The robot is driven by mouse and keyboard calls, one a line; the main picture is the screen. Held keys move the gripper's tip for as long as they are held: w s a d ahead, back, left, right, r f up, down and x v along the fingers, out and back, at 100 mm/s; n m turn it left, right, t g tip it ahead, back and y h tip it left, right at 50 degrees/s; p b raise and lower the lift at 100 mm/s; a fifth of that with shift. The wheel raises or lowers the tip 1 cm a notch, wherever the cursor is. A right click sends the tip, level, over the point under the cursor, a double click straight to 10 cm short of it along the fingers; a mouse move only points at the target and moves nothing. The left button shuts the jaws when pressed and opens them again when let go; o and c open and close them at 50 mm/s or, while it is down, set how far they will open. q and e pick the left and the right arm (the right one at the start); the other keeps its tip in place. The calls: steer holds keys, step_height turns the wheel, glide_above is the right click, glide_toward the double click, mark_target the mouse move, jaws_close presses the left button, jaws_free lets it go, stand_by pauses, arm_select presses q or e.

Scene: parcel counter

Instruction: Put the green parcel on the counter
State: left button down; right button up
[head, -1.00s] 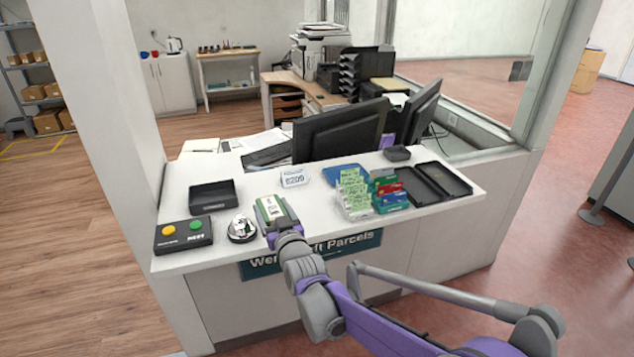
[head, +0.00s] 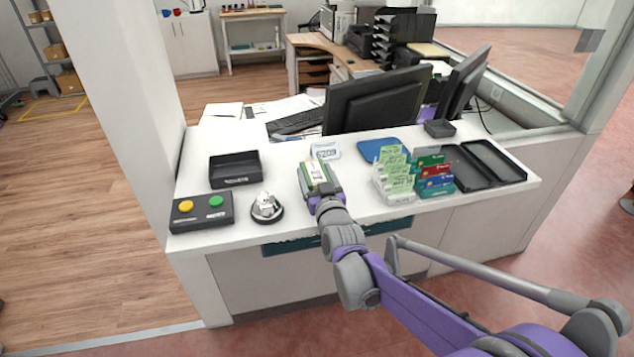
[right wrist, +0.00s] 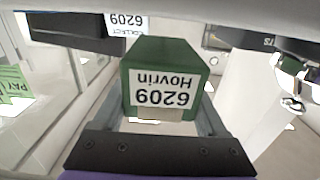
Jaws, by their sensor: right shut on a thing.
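The green parcel (head: 316,172) is between the fingers of my right gripper (head: 321,190), over the white counter (head: 285,222), just in front of the number sign. In the right wrist view the parcel (right wrist: 165,65) is a green box with a white label reading "6209 Hovrin", upside down in that picture. The fingers of my right gripper (right wrist: 163,120) stand on both its sides, shut on it. I cannot tell whether its underside touches the counter. My left gripper is in neither view.
A number sign (head: 325,150) stands behind the parcel. A bell (head: 267,207), a button box (head: 202,211) and a black tray (head: 236,168) are to the left. Green leaflets (head: 394,176), coloured cards (head: 434,178) and dark trays (head: 492,163) are to the right. Monitors (head: 375,100) stand behind.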

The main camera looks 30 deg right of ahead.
steer(key=shift+f, duration=1.25)
steer(key=shift+f+b, duration=0.2)
steer(key=shift+b, duration=0.15)
steer(key=o, duration=1.5)
steer(key=shift+r, duration=0.15)
